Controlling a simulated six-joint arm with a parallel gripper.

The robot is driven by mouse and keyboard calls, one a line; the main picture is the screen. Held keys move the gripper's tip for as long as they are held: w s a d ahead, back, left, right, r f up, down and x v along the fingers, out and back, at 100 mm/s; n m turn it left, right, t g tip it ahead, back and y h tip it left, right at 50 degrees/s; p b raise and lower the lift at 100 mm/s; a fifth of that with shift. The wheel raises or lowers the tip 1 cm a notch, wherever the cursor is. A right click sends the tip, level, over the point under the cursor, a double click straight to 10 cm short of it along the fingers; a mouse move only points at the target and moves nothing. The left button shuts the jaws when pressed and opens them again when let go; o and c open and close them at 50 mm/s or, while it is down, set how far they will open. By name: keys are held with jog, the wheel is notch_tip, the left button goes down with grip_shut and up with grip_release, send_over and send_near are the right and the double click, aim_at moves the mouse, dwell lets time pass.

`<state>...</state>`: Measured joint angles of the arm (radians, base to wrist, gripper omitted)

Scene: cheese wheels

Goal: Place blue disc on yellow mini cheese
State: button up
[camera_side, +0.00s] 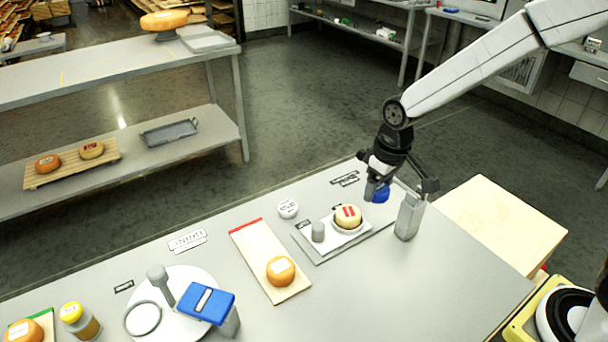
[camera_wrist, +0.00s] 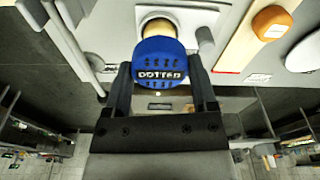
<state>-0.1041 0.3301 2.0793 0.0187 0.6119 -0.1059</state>
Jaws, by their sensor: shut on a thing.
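My gripper (camera_side: 378,188) is shut on the blue disc (camera_side: 382,195), holding it above the bench. In the wrist view the blue disc (camera_wrist: 159,62) fills the space between the fingers, its dark lettered band facing the camera. A small pale yellow cheese (camera_side: 348,215) with a red mark on top sits in a round white dish on a grey tray (camera_side: 322,256). The disc is higher than this cheese and to its right in the side view. In the wrist view the cheese (camera_wrist: 157,28) shows beyond the disc, which hides part of it.
A small grey cylinder (camera_side: 318,232) stands left of the cheese dish. A grey upright block (camera_side: 408,216) stands close at right. An orange cheese (camera_side: 281,270) lies on a board with a red end. A blue-topped stand (camera_side: 207,303) and round white plate are further left.

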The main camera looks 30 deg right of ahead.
send_over(348, 211)
jog(key=f, duration=0.6)
jog(key=shift+s+f, duration=0.1)
jog(key=shift+s, duration=0.3)
jog(key=shift+w+f, duration=0.25)
jog(key=shift+f, duration=1.6)
jog(key=shift+f, duration=0.15)
jog(key=o, duration=1.1)
jog(key=shift+o, duration=0.2)
notch_tip(348, 211, up, 12)
jog(key=s, duration=0.1)
jog(key=shift+s+d, duration=0.15)
jog(key=shift+s, duration=0.1)
